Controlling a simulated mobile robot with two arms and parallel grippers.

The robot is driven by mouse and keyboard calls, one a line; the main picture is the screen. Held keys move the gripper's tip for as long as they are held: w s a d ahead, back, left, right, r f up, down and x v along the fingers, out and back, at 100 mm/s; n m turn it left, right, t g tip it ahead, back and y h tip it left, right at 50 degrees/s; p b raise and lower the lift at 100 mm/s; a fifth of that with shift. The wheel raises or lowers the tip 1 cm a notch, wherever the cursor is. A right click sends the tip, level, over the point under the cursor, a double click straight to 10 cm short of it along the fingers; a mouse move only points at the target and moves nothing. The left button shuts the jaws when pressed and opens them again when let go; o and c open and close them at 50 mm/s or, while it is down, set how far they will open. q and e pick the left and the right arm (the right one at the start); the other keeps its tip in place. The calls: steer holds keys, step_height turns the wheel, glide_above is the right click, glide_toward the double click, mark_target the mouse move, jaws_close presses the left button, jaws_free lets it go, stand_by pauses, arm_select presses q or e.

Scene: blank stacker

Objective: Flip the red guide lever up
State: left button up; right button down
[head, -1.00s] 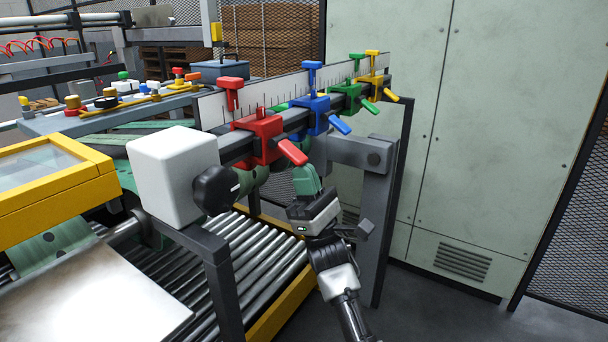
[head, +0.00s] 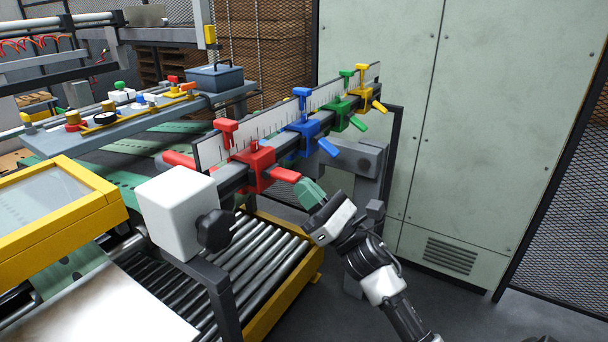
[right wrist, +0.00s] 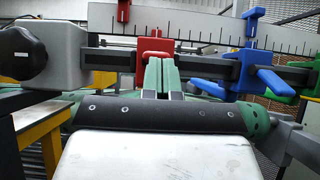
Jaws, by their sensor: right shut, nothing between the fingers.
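The red guide (head: 253,168) is clamped on the grey rail, with a red T-handle (head: 226,130) on top. Its red lever (head: 285,174) points right toward my arm, tilted only slightly down. My right gripper (head: 308,192) is shut and empty, its green fingertips at the lever's free end, just below it and seemingly touching. In the right wrist view, the shut fingers (right wrist: 160,76) stand in front of the red guide (right wrist: 152,48) and hide most of the lever. My left gripper is not in view.
Blue (head: 302,130), green (head: 341,111) and yellow (head: 361,98) guides sit farther along the rail, their levers angled down. A white block (head: 178,212) with a black knob (head: 215,230) is at the rail's near end. Rollers (head: 250,260) lie below; a pale cabinet (head: 480,130) stands behind.

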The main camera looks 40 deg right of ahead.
arm_select(q)
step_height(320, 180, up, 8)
steer(key=p, duration=0.6)
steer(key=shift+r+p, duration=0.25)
steer(key=shift+p, duration=0.15)
arm_select(e)
steer(key=shift+r+g+h, duration=0.7)
steer(key=shift+r+g, duration=1)
steer(key=shift+r, duration=0.05)
